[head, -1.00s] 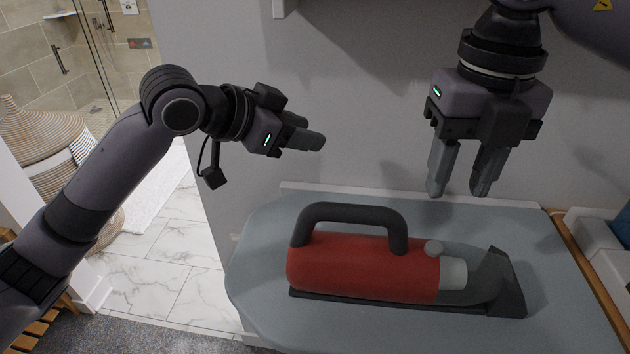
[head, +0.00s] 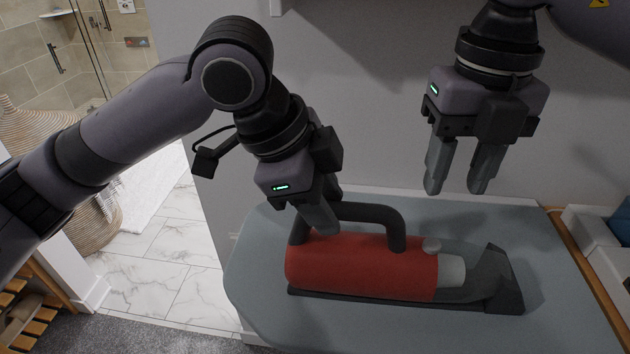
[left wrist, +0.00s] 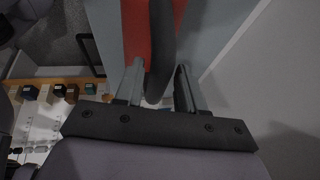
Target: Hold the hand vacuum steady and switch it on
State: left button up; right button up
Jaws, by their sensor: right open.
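The hand vacuum (head: 350,265) has a red body, a dark arched handle (head: 370,211) and a dark nozzle at right. It lies on a grey-blue board (head: 260,235). My left gripper (head: 318,218) is down at the left part of the handle. In the left wrist view the handle (left wrist: 161,45) runs between its parted fingers (left wrist: 158,85), and it does not look clamped. My right gripper (head: 457,188) is open and empty, pointing down above and behind the knob.
A grey wall stands close behind the board. A white tray (head: 590,235) with something blue is at the right edge. A woven basket (head: 90,220) and marble floor are at left. The board's front is clear.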

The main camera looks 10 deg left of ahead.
pick_arm(q)
jog(key=shift+x, duration=1.9)
jog(key=shift+r, duration=0.1)
grip_shut()
pick_arm(e)
grip_shut()
jog(key=shift+f, duration=0.1)
